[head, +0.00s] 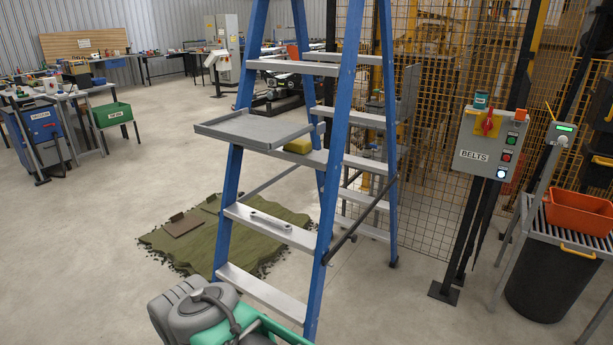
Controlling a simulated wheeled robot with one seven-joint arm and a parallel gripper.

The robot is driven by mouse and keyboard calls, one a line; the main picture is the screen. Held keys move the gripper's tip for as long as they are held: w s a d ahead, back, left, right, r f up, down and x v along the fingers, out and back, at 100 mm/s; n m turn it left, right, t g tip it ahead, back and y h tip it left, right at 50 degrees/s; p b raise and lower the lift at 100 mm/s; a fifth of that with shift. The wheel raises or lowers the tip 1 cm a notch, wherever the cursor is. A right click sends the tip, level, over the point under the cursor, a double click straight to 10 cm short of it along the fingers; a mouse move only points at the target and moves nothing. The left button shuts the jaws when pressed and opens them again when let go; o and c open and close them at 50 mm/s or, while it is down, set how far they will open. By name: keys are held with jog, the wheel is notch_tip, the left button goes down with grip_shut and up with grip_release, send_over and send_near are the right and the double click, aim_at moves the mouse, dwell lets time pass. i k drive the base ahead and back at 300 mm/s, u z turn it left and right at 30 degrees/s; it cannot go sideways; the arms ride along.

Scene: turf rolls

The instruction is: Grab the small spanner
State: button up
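A small grey spanner (270,220) lies flat on a lower step (240,212) of the blue stepladder (228,175). It lies along the step, and its grey colour is close to that of the metal. No other spanner can be made out. My gripper is not in view, so its place relative to the spanner does not show.
A green and grey machine (205,318) stands in front of the ladder. Turf (190,250) lies behind it. A control post (487,145) and black bin (545,285) stand right.

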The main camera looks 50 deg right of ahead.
aim_at(286, 227)
jog(key=k, duration=0.3)
jog(key=u, duration=0.95)
jog(key=i, duration=0.75)
jog(key=z, duration=2.55)
jog(key=i, duration=0.5)
jog(key=z, duration=0.1)
jog(key=k, duration=0.5)
jog(key=z, duration=0.05)
